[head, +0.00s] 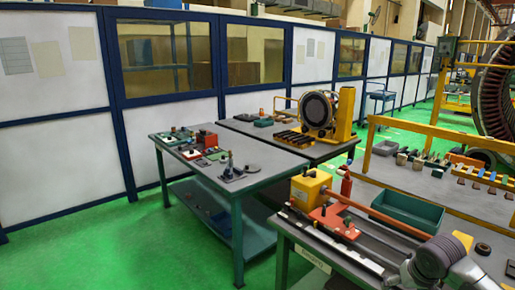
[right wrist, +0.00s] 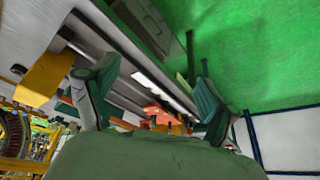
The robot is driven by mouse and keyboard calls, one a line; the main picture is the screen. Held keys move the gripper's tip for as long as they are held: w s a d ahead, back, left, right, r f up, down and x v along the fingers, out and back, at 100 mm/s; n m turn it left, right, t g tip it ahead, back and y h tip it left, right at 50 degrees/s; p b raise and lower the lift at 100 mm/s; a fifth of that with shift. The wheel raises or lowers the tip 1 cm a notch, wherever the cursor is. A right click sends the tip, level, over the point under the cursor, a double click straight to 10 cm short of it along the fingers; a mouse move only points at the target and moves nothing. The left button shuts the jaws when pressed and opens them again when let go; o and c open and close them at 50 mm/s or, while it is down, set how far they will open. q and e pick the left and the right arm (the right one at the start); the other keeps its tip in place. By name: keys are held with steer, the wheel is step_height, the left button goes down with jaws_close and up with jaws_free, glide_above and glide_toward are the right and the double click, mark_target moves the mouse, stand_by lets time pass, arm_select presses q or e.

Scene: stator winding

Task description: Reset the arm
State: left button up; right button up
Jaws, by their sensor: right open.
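My right gripper (right wrist: 156,72) shows in the right wrist view with its two green-padded fingers spread apart. Nothing is held between them. Beyond the fingers, the near workbench with its rails and an orange-red plate (right wrist: 160,114) appears tilted in that view. In the head view, part of my grey right arm (head: 440,262) shows at the lower right, over the near bench. The fingers of the right gripper cannot be made out there. My left arm and gripper are not in view.
The near bench (head: 300,238) carries a yellow block (head: 309,190), a red plate (head: 334,220), a copper-coloured bar and a green tray (head: 408,211). A second table (head: 262,184) with small parts stands left. A yellow stand holds a round stator (head: 318,110). Green floor (head: 130,240) is clear at left.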

steer(key=s+a+f+b, duration=0.1)
steer(key=s+f+b, duration=0.15)
steer(key=f, duration=1.25)
steer(key=s+f+b, duration=0.2)
steer(key=s+f, duration=0.1)
steer(key=f, duration=1.2)
steer(key=s+a+f+n, duration=0.1)
steer(key=s+f, duration=0.6)
steer(key=f, duration=0.4)
arm_select(q)
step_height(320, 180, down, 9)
steer(key=b, duration=0.4)
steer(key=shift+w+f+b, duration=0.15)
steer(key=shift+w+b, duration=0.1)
steer(key=shift+b, duration=0.1)
arm_select(e)
steer(key=s+a+f+n+g, duration=0.1)
steer(key=s+a+f, duration=0.3)
steer(key=s+f, duration=0.3)
steer(key=s+a+f+n+g, duration=0.1)
steer(key=s+a+f, duration=0.3)
steer(key=s, duration=1.4)
steer(key=s+a+f+n+g, duration=0.1)
steer(key=s+a+f, duration=0.3)
steer(key=s+f, duration=0.6)
steer(key=shift+s+n+g+y, duration=0.3)
steer(key=shift+s, duration=0.95)
